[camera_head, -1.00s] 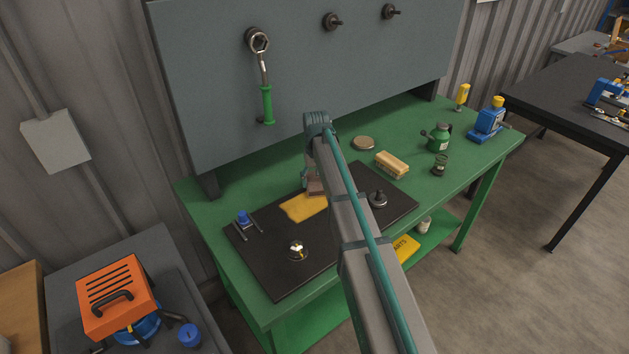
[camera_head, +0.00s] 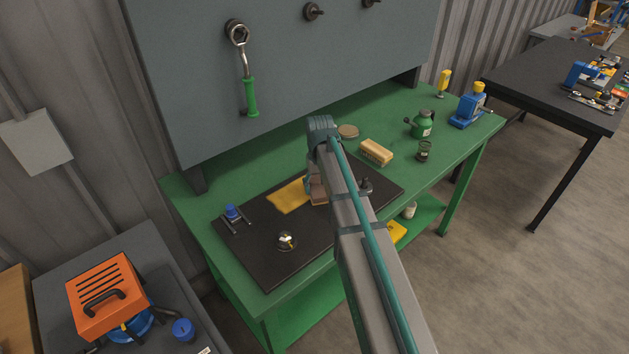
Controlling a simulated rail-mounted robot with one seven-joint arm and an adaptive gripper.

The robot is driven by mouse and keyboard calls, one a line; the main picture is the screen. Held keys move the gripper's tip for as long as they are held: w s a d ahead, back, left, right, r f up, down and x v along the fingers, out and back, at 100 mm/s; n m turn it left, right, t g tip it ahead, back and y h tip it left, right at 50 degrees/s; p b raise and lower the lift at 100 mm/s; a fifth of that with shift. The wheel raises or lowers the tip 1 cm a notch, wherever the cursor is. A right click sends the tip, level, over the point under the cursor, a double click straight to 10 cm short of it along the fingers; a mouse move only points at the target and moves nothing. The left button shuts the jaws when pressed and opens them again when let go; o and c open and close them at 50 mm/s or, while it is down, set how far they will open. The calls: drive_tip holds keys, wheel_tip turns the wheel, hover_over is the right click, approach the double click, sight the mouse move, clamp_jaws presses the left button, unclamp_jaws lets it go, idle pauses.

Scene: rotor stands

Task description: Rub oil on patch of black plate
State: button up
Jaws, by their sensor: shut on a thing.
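The black plate (camera_head: 258,262) lies flat on the green bench. My gripper (camera_head: 312,186) is over the plate at the patch's right end, mostly hidden behind my arm. It is shut on a brown block-shaped pad (camera_head: 317,194), partly visible left of the arm. The pad is low, at or very near the plate; whether it touches cannot be told.
On the plate are a blue-topped fixture (camera_head: 233,213), a small shiny round part (camera_head: 286,241) and a dark knobbed part (camera_head: 366,187). Behind are a tan brush-like block (camera_head: 376,152), a round tin (camera_head: 348,131), a green oil can (camera_head: 421,124) and a dark jar (camera_head: 424,151).

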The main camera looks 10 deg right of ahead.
drive_tip(key=shift+s+d, duration=0.2)
drive_tip(key=shift+s, duration=0.3)
drive_tip(key=shift+r+p, duration=2.4)
drive_tip(key=shift+r, duration=1.65)
drive_tip(key=shift+f, duration=0.15)
